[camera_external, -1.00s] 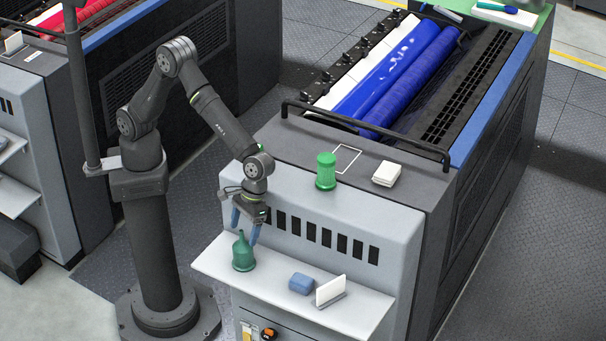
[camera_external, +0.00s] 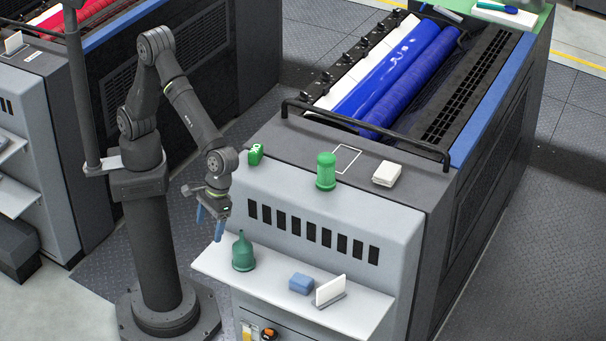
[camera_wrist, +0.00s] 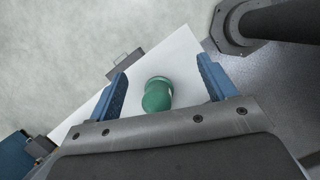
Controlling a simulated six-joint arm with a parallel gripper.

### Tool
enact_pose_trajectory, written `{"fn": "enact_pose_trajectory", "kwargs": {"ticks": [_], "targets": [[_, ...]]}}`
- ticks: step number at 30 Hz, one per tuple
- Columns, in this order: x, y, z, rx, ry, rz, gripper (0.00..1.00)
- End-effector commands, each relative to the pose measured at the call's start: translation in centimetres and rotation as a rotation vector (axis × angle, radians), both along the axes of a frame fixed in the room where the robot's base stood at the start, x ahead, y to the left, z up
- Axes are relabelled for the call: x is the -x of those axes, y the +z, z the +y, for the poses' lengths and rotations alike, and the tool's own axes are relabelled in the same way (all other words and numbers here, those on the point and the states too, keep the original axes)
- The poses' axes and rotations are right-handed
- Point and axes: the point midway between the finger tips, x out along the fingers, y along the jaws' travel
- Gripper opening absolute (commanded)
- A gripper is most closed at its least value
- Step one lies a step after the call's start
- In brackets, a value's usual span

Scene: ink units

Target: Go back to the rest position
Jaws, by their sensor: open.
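My gripper (camera_external: 209,225) hangs at the left end of the white shelf, its two blue fingers apart and nothing between them. It is up and to the left of a dark green funnel-shaped vessel (camera_external: 243,254), which stands upright on the shelf with its narrow spout up. The fingers look clear of it. In the wrist view my gripper (camera_wrist: 162,80) has its blue fingers spread wide, and a green vessel (camera_wrist: 157,96) shows below, in the gap between them.
On the press top stand a green ribbed container (camera_external: 326,171), a small green item (camera_external: 255,154) and a white stack (camera_external: 387,174). A black rail (camera_external: 370,136) crosses behind them.

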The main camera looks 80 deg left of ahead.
Motion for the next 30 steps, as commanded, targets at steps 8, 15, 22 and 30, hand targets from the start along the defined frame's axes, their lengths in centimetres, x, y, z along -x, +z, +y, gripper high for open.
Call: {"fn": "enact_pose_trajectory", "kwargs": {"ticks": [8, 15, 22, 30], "targets": [[3.2, 4.0, 0.2, 0.004, -0.002, -0.002, 0.77], [3.2, 8.8, 0.1, 0.004, -0.001, -0.002, 0.77], [3.2, 13.4, 0.1, 0.004, 0.000, -0.002, 0.77], [3.1, 18.8, 0.2, 0.004, 0.000, -0.002, 0.77]]}}
